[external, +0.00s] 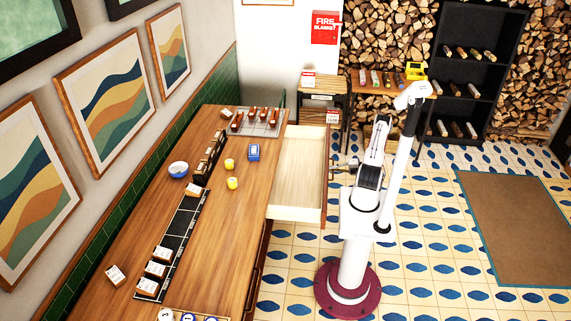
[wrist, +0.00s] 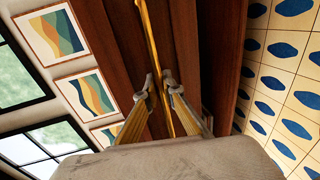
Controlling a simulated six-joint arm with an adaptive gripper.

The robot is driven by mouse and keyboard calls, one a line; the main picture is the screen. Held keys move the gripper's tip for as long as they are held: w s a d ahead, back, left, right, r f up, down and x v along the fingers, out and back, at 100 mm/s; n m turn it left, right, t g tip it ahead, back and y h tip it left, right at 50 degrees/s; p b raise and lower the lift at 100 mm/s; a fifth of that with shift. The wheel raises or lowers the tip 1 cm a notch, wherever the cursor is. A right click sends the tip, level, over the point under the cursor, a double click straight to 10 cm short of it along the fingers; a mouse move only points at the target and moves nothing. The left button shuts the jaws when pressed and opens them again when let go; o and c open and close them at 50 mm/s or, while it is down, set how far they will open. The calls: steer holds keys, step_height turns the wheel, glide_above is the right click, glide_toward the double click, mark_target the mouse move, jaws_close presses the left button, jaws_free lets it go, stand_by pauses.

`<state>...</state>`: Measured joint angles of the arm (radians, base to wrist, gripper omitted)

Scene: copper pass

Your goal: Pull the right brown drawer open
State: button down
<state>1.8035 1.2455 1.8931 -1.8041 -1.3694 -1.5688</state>
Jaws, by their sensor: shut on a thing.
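The brown drawer (external: 299,172) stands pulled far out from the wooden counter. Its pale interior looks empty. Its brown front (external: 325,178) faces the arm. My gripper (external: 335,171) is at the outside of that front, about halfway along it. In the wrist view my gripper (wrist: 160,88) has its two fingers closed on a long brass handle (wrist: 149,35), one finger on each side of the bar. Brown wooden fronts fill the middle of that view. The handle is too small to make out in the external view.
A closed front lies nearer the camera. Tiled floor (external: 430,265) is open right of my base. A small table (external: 385,90) stands behind.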

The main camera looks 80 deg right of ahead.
steer(key=shift+s, duration=0.5)
steer(key=c, duration=2.4)
jaws_free()
steer(key=shift+c, duration=0.2)
steer(key=v, duration=1.2)
